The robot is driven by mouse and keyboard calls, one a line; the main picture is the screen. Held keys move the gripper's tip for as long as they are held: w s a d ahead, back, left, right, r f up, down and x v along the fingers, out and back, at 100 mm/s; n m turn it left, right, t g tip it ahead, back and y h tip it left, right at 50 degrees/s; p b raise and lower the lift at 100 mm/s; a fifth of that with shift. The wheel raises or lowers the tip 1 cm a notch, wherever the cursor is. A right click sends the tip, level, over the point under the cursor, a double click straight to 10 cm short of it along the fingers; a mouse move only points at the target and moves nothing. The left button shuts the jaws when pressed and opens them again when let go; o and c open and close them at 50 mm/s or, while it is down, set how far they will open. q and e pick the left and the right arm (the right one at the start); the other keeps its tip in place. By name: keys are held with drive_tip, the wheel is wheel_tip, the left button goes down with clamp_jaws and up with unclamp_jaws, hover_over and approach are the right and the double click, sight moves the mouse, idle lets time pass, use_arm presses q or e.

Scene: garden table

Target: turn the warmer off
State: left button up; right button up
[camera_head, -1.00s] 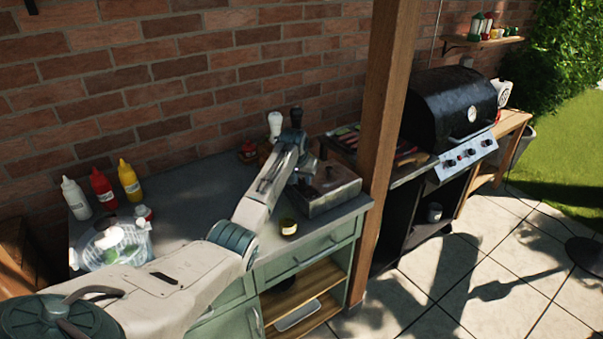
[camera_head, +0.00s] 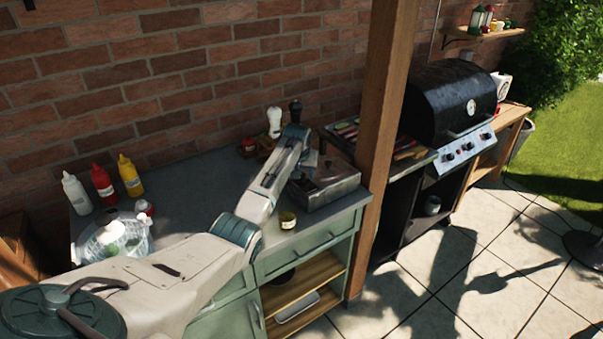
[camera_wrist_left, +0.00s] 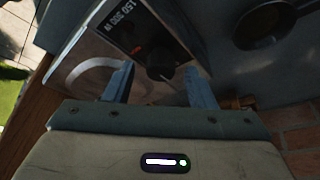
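The warmer (camera_head: 340,190) is a metal box on the counter, left of the wooden post. In the left wrist view its front panel (camera_wrist_left: 95,50) carries white print reading about "150 300 W", a small red patch that looks lit, and a dark round knob (camera_wrist_left: 163,62). My left gripper (camera_wrist_left: 160,75) is open, with one blue-grey finger on each side of the knob. I cannot tell whether the fingers touch it. In the head view my left arm reaches across the counter to the warmer, and its fingertips are hard to make out. My right gripper is not in view.
A small jar (camera_head: 287,219) stands at the counter's front edge by my arm. White and dark mills (camera_head: 274,122) stand behind. Sauce bottles (camera_head: 103,184) and a clear bowl (camera_head: 115,238) are on the left. The wooden post (camera_head: 383,150) and grill (camera_head: 450,105) are right of the warmer.

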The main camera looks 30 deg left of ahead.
use_arm(q)
drive_tip(key=shift+s+r, duration=0.2)
drive_tip(key=shift+r, duration=0.2)
drive_tip(key=b+v, duration=0.3)
drive_tip(key=v, duration=0.6)
drive_tip(key=shift+r, duration=0.4)
drive_tip(key=shift+s+d, duration=0.1)
